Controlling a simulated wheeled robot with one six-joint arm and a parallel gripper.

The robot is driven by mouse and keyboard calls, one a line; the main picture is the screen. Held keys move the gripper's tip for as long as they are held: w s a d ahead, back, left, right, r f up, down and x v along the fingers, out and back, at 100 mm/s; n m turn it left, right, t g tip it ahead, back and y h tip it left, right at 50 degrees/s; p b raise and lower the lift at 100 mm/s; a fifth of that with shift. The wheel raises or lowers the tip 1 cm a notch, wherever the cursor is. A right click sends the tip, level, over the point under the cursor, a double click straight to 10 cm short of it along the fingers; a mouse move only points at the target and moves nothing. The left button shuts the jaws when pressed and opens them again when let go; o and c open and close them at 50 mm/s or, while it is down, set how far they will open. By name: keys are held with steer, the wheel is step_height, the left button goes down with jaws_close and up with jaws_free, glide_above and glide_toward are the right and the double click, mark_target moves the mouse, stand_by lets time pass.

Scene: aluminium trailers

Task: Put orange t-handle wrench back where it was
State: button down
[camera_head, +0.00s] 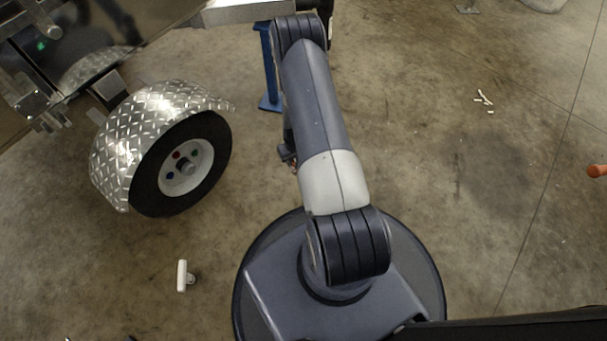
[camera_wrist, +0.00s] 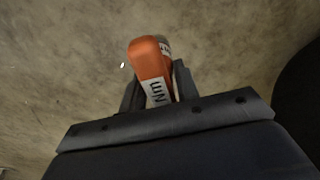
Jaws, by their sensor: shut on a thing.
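My gripper (camera_wrist: 157,84) is shut on the orange t-handle wrench (camera_wrist: 150,62) in the wrist view. The part that shows is a rounded orange end with a white band and dark lettering. The rest of the wrench is hidden by the fingers and the gripper body. Bare concrete floor shows behind it. In the head view my arm reaches up and away, and my gripper and the held wrench are not visible there.
A trailer wheel under a diamond-plate fender (camera_head: 160,104) stands at left. A blue stand (camera_head: 267,65) is behind my arm. A white object (camera_head: 182,275) lies on the floor at lower left. White bits (camera_head: 484,98) and an orange-ended thing (camera_head: 597,170) are at right. Floor between is clear.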

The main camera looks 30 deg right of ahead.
steer(key=shift+w+d+r, duration=0.15)
steer(key=shift+w+d, duration=0.1)
steer(key=shift+w+d+f, duration=0.1)
steer(key=shift+d+f, duration=0.05)
steer(key=shift+f, duration=0.05)
step_height(320, 180, down, 10)
steer(key=b, duration=0.4)
steer(key=shift+r, duration=0.2)
steer(key=c, duration=1.1)
jaws_free()
steer(key=shift+o, duration=0.2)
steer(key=r+p, duration=0.1)
steer(key=r, duration=0.3)
steer(key=r+p, duration=0.2)
steer(key=r, duration=0.2)
steer(key=s+r+p, duration=0.1)
steer(key=r, duration=0.3)
